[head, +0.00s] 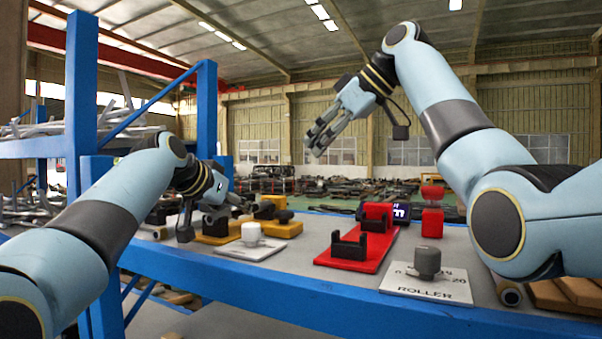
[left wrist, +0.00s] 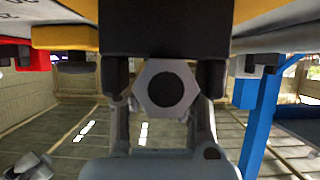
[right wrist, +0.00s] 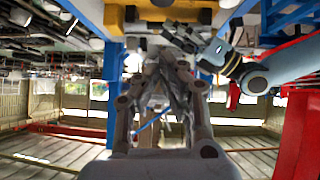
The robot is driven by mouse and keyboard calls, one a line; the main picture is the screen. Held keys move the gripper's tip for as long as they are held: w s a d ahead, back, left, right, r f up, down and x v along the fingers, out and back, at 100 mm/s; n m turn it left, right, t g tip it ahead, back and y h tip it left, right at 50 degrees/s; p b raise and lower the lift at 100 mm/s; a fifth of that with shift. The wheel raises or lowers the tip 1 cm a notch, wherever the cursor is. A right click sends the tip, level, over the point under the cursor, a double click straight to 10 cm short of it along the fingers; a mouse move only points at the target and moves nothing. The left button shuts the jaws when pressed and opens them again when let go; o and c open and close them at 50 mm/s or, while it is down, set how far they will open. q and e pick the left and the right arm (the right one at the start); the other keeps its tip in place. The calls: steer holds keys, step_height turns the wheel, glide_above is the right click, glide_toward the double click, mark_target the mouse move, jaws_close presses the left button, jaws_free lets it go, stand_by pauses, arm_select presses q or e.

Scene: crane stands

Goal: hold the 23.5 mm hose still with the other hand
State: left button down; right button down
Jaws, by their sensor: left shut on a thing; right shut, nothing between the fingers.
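My left gripper (head: 232,203) is low over the left part of the bench, at the yellow stands. In the left wrist view my left gripper (left wrist: 164,82) is shut on a grey hex-ended piece (left wrist: 143,88) with a dark round middle, in front of a black block (left wrist: 165,30). It looks like a hose end fitting; no size is readable on it, so I cannot confirm it is the 23.5 mm hose. The hose's length is hidden. My right gripper (head: 317,143) is raised well above the bench, shut and empty; it also shows in the right wrist view (right wrist: 165,75).
Yellow stands (head: 280,228) and a white plate (head: 236,252) with a pale knob are near my left gripper. A red base (head: 345,265) with black cradles stands mid-bench. A grey knob (head: 427,262) stands on the ROLLER plate (head: 437,292). The blue bench edge (head: 300,303) runs in front.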

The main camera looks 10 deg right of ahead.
glide_above(288, 211)
steer(key=f, duration=0.3)
steer(key=s+f, duration=0.1)
steer(key=f, duration=0.1)
steer(key=shift+d+f, duration=0.2)
steer(key=shift+f, duration=0.15)
steer(key=f, duration=0.2)
steer(key=w+f, duration=0.1)
steer(key=shift+a+f, duration=0.25)
steer(key=shift+f, duration=0.55)
